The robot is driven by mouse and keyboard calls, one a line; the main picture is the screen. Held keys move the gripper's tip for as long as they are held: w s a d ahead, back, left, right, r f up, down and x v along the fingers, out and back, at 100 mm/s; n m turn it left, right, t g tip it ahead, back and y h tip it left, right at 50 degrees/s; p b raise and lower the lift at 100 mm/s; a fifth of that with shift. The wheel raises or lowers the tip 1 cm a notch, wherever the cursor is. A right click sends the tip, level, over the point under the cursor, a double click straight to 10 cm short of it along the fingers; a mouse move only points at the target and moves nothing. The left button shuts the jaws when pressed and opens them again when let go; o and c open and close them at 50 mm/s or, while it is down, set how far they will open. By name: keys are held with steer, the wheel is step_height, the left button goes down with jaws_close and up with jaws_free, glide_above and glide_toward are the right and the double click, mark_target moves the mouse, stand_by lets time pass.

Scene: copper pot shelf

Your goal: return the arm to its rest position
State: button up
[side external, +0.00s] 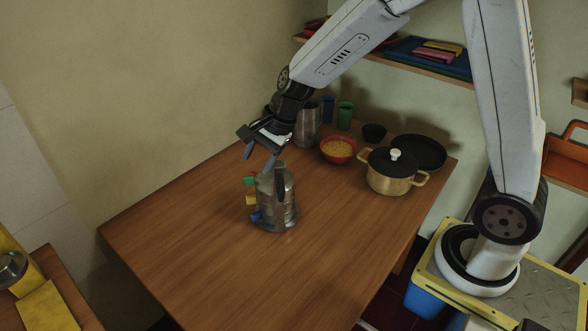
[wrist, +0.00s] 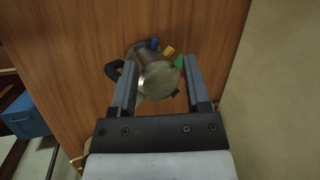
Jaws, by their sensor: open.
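My gripper (side external: 257,158) is above a metal moka-style pot (side external: 275,203) standing upright on the wooden table (side external: 200,255). In the wrist view my gripper (wrist: 160,78) has its two fingers apart, with the round metal top of the pot (wrist: 158,80) showing between and beyond them. The fingers look empty. The pot has a dark handle, and small green, yellow and blue pieces show along its left side in the side view. Whether the fingertips touch the pot I cannot tell.
A tall metal pitcher (side external: 307,125), a red bowl (side external: 338,149) of yellow food, a green cup (side external: 345,115), a lidded copper pot (side external: 391,171) and a black pan (side external: 418,152) stand at the back. A shelf (side external: 425,66) hangs above. The table's front is clear.

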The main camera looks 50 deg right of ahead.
steer(key=s+d+f+n+h, duration=0.1)
steer(key=s+d+n+h, duration=0.1)
steer(key=s+n, duration=0.5)
steer(key=s+d+f+n+h, duration=0.1)
steer(key=s+d+n+h, duration=0.1)
steer(key=s+n, duration=0.6)
steer(key=shift+s+d+f+g, duration=0.35)
steer(key=shift+s+d+g, duration=0.1)
steer(key=shift+d, duration=0.35)
